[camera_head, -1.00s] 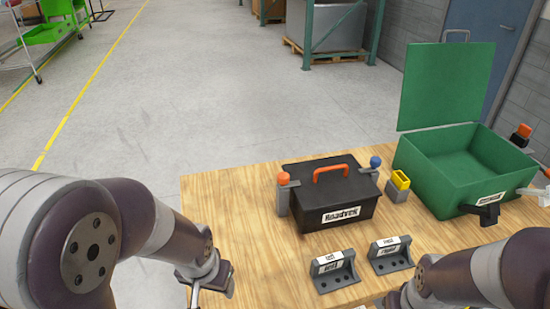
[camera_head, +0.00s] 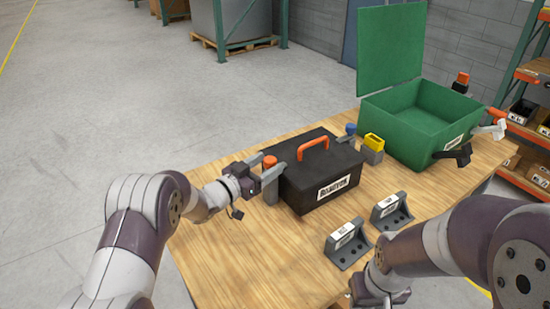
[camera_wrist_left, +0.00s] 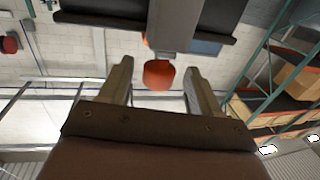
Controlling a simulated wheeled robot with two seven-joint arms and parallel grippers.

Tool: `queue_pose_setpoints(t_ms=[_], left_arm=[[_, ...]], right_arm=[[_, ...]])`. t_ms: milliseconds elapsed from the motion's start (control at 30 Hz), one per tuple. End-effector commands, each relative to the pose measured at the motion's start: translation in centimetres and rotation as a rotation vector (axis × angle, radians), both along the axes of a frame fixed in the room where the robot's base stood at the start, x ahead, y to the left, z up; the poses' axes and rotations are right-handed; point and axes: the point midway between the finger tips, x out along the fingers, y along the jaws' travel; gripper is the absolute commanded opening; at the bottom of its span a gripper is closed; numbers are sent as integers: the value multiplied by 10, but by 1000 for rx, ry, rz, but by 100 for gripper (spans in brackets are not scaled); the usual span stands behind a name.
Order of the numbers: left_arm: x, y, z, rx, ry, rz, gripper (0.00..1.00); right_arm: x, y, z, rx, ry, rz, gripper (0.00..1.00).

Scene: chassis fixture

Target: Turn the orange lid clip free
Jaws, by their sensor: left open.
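The black box (camera_head: 318,178) with an orange handle (camera_head: 313,146) and a white name label stands shut on the table. The orange lid clip (camera_head: 270,161) is an orange cap at the box's left end, above a grey post. My left gripper (camera_head: 262,172) is open beside the clip. In the left wrist view the clip's orange cap (camera_wrist_left: 158,75) shows between the spread fingers (camera_wrist_left: 159,66), with a gap on both sides. A blue-topped clip (camera_head: 350,129) is at the box's right end. My right gripper (camera_head: 360,290) is low at the front edge, its fingers unclear.
A green box (camera_head: 408,130) with its lid raised stands at the back right. A yellow-topped grey block (camera_head: 374,143) lies between the boxes. Two grey labelled brackets (camera_head: 347,243) stand in front of the black box. The wooden table's (camera_head: 235,255) left front is clear.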

Motion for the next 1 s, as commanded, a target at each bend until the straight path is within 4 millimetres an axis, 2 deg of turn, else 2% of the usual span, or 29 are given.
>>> queue_pose_setpoints(t_ms=[100, 200, 533, 600, 700, 1000], left_arm=[[16, -16, 1, 1, -1, 0, 63], [24, -24, 0, 1, -1, 1, 63], [28, -28, 0, 1, -1, 2, 63], [28, -28, 0, 1, -1, 2, 40], [28, -28, 0, 1, -1, 2, 12], [28, -27, -1, 1, -1, 32, 12]], right_arm=[[0, 0, 4, 0, 0, 0, 43], [0, 0, 4, 0, 0, 0, 43], [0, 0, 4, 0, 0, 0, 43], [0, 0, 4, 0, 0, 0, 43], [0, 0, 4, 0, 0, 0, 43], [0, 0, -2, 0, 0, 0, 43]])
